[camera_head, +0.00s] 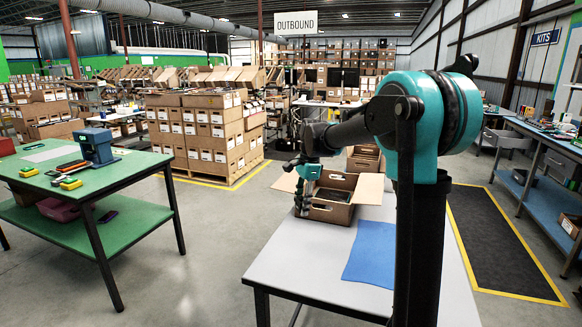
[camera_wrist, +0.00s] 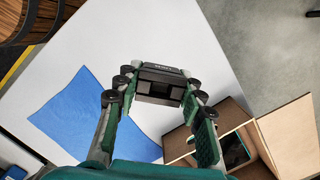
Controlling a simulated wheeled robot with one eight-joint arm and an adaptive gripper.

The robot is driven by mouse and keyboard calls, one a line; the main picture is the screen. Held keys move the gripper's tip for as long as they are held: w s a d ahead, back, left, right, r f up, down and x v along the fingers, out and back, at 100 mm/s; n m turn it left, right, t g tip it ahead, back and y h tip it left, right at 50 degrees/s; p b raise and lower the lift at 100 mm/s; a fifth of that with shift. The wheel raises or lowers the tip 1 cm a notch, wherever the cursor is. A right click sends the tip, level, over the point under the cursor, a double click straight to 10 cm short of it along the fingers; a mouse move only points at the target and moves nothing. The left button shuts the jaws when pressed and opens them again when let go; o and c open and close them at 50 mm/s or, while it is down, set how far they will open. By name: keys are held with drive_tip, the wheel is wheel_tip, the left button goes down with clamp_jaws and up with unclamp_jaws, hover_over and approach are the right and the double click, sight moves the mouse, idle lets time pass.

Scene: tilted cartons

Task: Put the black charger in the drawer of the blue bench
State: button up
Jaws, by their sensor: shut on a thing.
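My gripper (camera_wrist: 156,90) is shut on a black, boxy charger (camera_wrist: 162,82), held between its two green fingers above the white table. In the head view my gripper (camera_head: 302,203) is at the left side of an open carton (camera_head: 333,212); the charger cannot be made out there. In the wrist view the carton (camera_wrist: 182,146) is at the lower right, apart from the charger. The blue bench (camera_head: 540,137) stands at the far right. A grey drawer (camera_head: 507,139) under its top appears to stick out; its inside is hard to see.
A blue mat (camera_head: 372,252) lies on the white table (camera_head: 300,262). A dark flat item (camera_wrist: 235,150) lies in the carton. A dark floor mat (camera_head: 495,240) lies before the bench. Stacked cartons (camera_head: 200,135) stand behind.

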drive_tip(key=w+d+f+n, duration=0.3)
drive_tip(key=d+f+n, duration=0.1)
drive_tip(key=d, duration=0.4)
drive_tip(key=w+d+f+n+g+h, duration=0.1)
drive_tip(key=w+d+f+n, duration=0.3)
drive_tip(key=d+n, duration=0.2)
drive_tip(key=shift+w+d+f, duration=0.15)
drive_tip(key=shift+d+f, duration=0.2)
drive_tip(key=shift+d, duration=0.5)
